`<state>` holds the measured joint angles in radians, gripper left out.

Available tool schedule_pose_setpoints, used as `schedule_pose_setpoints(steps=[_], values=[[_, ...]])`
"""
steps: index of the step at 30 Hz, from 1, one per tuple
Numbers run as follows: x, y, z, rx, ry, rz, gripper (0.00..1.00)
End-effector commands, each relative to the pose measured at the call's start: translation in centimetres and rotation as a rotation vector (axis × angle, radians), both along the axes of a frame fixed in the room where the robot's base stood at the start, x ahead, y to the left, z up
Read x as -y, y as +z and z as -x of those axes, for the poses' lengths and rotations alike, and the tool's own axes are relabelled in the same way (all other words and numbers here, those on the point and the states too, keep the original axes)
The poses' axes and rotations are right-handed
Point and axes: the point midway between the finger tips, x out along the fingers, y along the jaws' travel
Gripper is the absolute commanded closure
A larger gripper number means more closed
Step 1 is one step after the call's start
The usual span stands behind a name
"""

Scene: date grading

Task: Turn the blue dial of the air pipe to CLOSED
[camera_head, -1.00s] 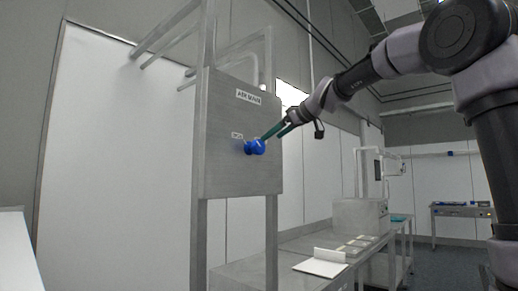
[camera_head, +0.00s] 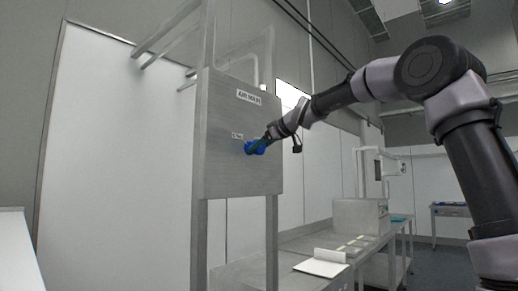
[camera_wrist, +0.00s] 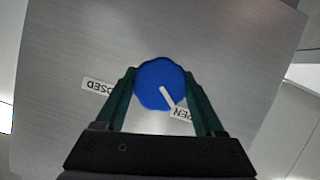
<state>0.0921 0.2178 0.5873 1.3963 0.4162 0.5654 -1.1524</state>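The blue dial (camera_head: 251,148) is on the upright grey metal panel (camera_head: 225,170), below a sign that seems to read AIR MAIN. In the wrist view the dial (camera_wrist: 152,88) faces me, and its white pointer slants down right to the label ending in "EN" (camera_wrist: 183,115). The CLOSED label (camera_wrist: 98,87) is at the left, upside down and partly covered by a finger. My gripper (camera_wrist: 160,75) has its green fingers spread on either side of the dial, very close to its edges. I cannot see whether they touch it.
A steel bench (camera_head: 283,247) with a white tray (camera_head: 321,264) and a grey box-shaped machine (camera_head: 360,217) stands right of the panel. Steel posts and pipes frame the panel. The panel face around the dial is otherwise flat and clear.

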Motion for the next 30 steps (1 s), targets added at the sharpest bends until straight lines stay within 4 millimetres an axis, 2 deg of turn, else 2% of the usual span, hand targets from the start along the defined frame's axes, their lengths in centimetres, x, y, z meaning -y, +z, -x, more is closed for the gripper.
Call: schedule_pose_setpoints(steps=[1,3,4,17,30], values=[[0.01,0.00,0.01,0.000,0.000,0.000,0.54],[0.01,0.01,0.01,0.000,0.000,0.000,0.80],[0.02,0.00,0.01,0.000,0.000,0.000,0.85],[0.08,0.01,-0.04,-0.083,-0.001,-0.065,0.84],[0.13,-0.02,-0.10,-0.387,-0.001,-0.302,0.84]])
